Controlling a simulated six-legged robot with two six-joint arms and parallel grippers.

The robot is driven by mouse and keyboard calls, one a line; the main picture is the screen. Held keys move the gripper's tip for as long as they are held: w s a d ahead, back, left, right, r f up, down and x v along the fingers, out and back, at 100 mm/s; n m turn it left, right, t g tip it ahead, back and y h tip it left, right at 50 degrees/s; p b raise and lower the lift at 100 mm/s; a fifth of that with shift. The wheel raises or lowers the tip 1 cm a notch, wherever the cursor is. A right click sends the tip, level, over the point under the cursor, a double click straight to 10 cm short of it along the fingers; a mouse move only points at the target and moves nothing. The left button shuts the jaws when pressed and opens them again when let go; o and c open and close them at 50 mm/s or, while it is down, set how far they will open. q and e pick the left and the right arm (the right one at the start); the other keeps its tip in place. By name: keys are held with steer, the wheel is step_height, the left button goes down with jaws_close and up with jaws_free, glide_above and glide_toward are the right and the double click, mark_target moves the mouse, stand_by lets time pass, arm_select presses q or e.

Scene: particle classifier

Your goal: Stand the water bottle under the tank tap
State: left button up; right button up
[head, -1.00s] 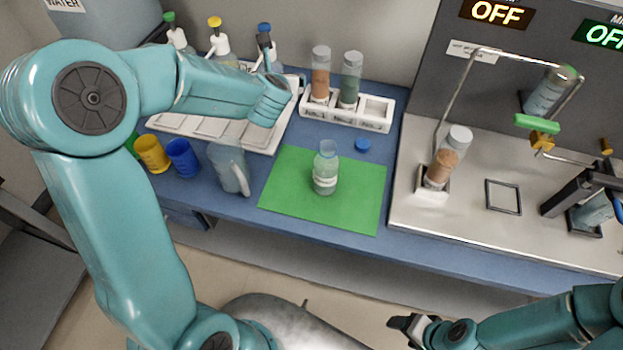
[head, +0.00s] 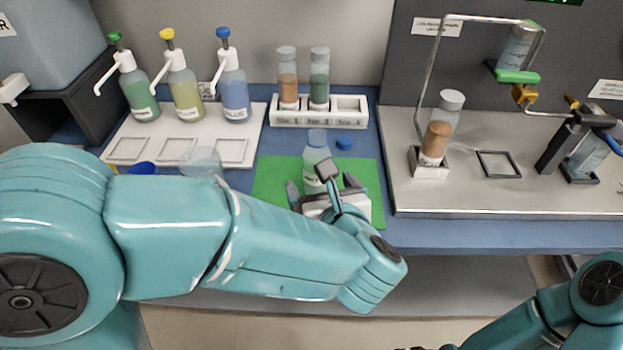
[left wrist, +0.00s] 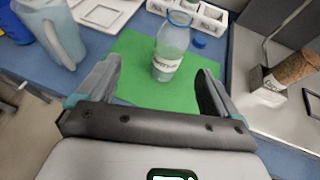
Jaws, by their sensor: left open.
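The water bottle (head: 316,155), clear with a white label, stands upright on the green mat (head: 266,178). It also shows in the left wrist view (left wrist: 171,50), beyond the opening of my jaws. My left gripper (head: 322,186) is open and empty, on the near side of the bottle, its fingers pointing at it. The gripper hides the bottle's lower part in the head view. The grey tank (head: 50,40) is at the far left, with its white tap (head: 14,88) low on its front.
A blue cap (head: 344,143) lies behind the bottle. A rack (head: 318,119) with two filled tubes and a white tray (head: 172,150) with pump bottles stand behind. A clear jug (head: 201,160) is left of the mat. The metal bench (head: 460,196) is at right.

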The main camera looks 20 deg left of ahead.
mark_target(315, 155)
arm_select(q)
steer(key=shift+h, duration=0.3)
steer(key=x, duration=0.3)
steer(key=d+x, duration=0.1)
steer(key=x, duration=0.6)
steer(key=shift+w+f, duration=0.1)
steer(key=shift+w, duration=0.5)
steer(key=p+x, duration=0.1)
steer(key=x, duration=0.4)
steer(key=shift+w+d, duration=0.15)
steer(key=c, duration=1.2)
